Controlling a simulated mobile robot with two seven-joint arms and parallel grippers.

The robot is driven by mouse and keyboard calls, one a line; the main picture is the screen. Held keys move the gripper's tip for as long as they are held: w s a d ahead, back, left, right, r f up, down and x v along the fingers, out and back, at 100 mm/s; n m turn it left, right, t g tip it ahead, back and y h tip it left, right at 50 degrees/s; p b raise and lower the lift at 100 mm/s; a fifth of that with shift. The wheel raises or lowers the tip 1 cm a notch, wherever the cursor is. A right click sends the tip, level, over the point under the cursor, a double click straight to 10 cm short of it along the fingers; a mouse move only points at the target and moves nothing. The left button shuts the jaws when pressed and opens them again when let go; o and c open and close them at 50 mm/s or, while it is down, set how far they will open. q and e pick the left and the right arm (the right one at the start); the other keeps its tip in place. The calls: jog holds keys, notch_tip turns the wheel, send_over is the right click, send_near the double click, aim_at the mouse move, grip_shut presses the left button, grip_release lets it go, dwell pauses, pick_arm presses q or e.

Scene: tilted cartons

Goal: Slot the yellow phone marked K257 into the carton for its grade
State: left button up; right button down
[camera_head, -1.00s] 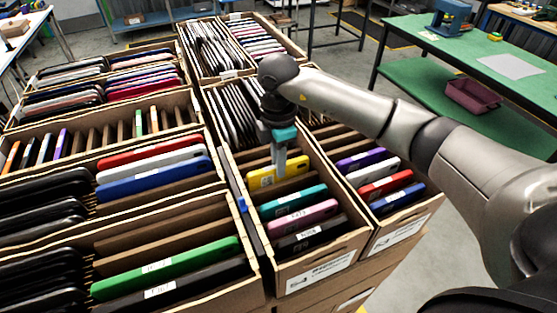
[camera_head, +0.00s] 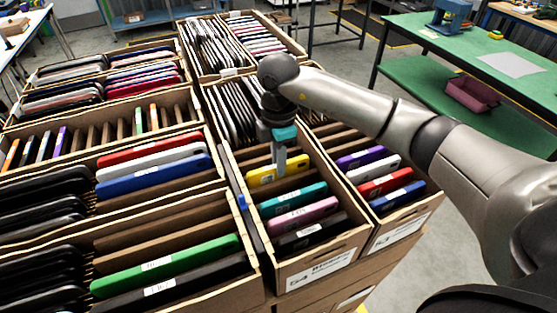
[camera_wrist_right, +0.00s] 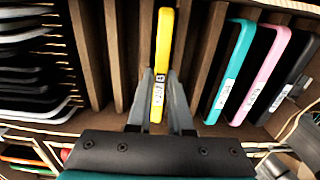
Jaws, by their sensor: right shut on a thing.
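The yellow phone (camera_head: 262,176) stands on edge in the middle carton (camera_head: 336,263), its lower part hidden among the brown dividers. My right gripper (camera_head: 280,172) reaches down from above and is shut on it. My left gripper is out of view.
The carton to the right (camera_head: 402,225) holds purple, white, red and blue phones. The cartons to the left hold red, white, blue, green and black phones. More filled cartons stand behind. Empty divider slots show behind the yellow phone. A green table (camera_head: 465,55) stands at the right.

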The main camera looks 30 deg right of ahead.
jog(key=shift+f, duration=0.1)
dwell(0.3)
jog(key=c, duration=0.8)
grip_release()
jog(key=shift+o, duration=0.2)
notch_tip(320, 180, up, 15)
jog(key=shift+r, duration=0.25)
notch_tip(320, 180, up, 7)
jog(key=p, duration=0.6)
